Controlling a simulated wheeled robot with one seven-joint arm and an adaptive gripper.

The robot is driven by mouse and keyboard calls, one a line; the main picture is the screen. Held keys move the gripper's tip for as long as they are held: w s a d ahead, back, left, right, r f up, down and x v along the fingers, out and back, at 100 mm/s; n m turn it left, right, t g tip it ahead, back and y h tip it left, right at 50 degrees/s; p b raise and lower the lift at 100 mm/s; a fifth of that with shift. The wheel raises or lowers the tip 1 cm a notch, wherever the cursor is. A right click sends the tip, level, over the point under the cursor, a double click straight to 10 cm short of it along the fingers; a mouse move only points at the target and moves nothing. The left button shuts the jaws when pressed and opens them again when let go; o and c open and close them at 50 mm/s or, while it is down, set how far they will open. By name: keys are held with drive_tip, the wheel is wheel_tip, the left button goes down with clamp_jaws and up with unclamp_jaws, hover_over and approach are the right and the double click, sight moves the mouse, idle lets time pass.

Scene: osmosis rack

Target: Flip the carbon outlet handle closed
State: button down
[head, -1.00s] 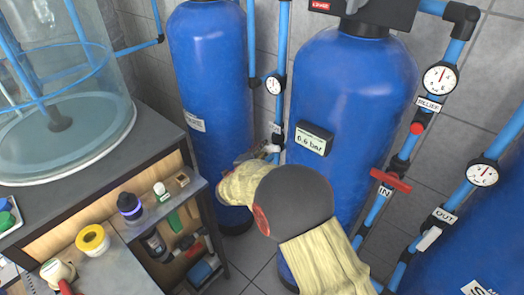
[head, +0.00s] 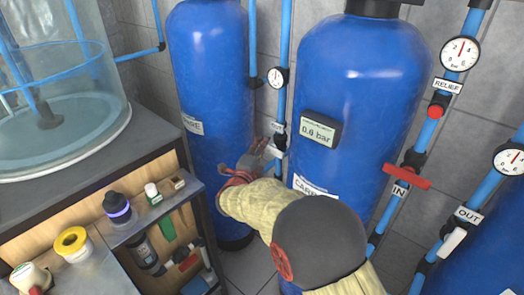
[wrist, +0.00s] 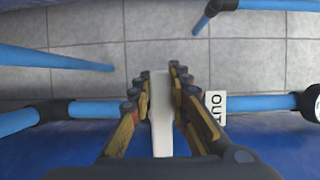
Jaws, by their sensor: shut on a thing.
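The white carbon outlet handle (wrist: 161,112) sits between my fingers in the wrist view. My gripper (wrist: 158,88) is shut on it, with a finger along each side. A white OUT label (wrist: 215,107) is just right of the fingers on the blue pipe. In the head view my gripper (head: 268,150) is at the vertical blue pipe between two tanks, left of the tank labelled CAR… (head: 316,187). The handle is mostly hidden there by my gripper.
A pressure gauge (head: 278,77) is on the same pipe above my gripper. A digital display (head: 319,130) is on the carbon tank. A red handle (head: 403,177) marked IN and another white handle (head: 452,241) are at right. A bench (head: 110,238) stands at left.

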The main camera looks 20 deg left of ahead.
idle(0.4)
drive_tip(key=c, duration=1.7)
unclamp_jaws()
drive_tip(key=shift+o, duration=0.2)
drive_tip(key=shift+s, duration=0.1)
drive_tip(key=s, duration=1.1)
drive_tip(key=shift+s, duration=0.4)
